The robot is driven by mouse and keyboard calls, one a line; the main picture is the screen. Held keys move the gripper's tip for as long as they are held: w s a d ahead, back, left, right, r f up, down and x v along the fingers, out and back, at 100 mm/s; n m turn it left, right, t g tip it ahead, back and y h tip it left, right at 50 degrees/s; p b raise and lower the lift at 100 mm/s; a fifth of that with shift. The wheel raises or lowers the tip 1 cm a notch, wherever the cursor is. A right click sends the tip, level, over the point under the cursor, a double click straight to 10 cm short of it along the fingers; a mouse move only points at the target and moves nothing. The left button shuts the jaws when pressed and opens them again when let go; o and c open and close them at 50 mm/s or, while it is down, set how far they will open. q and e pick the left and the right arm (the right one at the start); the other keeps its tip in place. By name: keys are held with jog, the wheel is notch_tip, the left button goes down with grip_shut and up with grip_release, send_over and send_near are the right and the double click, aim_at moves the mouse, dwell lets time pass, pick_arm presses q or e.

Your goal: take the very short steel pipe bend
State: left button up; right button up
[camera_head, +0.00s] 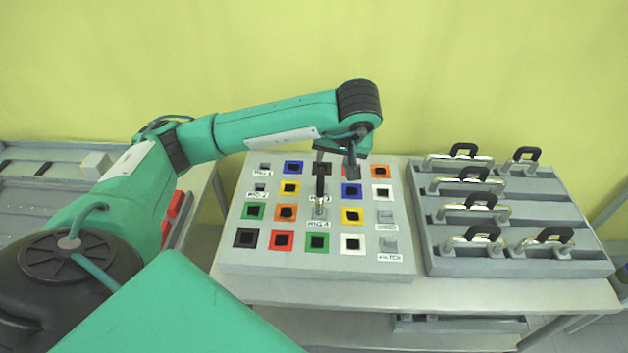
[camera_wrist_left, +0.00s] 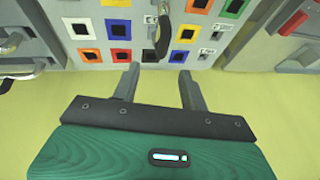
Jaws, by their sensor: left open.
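A short steel pipe bend (camera_head: 319,206) with a black handle (camera_head: 320,182) stands on the grey board, among the coloured square sockets. The handle (camera_wrist_left: 162,35) also shows in the left wrist view, seen nearly edge-on, at the top centre. My left gripper (camera_head: 337,160) is open and empty above the board, close to this handle; in the left wrist view its fingertips (camera_wrist_left: 160,72) lie just short of it, apart from each other. Another short bend (camera_head: 522,162) with a black handle sits at the rack's back right. I cannot tell for sure which is the very short one.
A grey rack (camera_head: 595,262) to the right holds several longer steel bends with black handles. The board (camera_head: 232,257) and rack stand on a pale table (camera_head: 440,290) before a yellow-green wall. Red items (camera_head: 178,203) lie left of the board.

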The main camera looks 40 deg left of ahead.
aim_at(321, 176)
pick_arm(q)
jog(key=p+x, duration=0.1)
jog(key=x, duration=0.3)
jog(key=p+x, duration=0.1)
jog(key=x, duration=0.4)
jog(key=shift+s, duration=0.2)
jog(key=p+x, duration=0.2)
jog(key=x, duration=0.1)
jog(key=shift+a, duration=0.3)
jog(key=shift+a+f, duration=0.1)
jog(key=shift+f, duration=0.35)
grip_shut()
pick_arm(e)
jog(key=r, duration=0.1)
jog(key=s+d+r, duration=0.1)
jog(key=d+r, duration=0.1)
jog(key=r, duration=0.1)
jog(key=shift+s+d, duration=0.15)
jog(key=shift+d, duration=0.1)
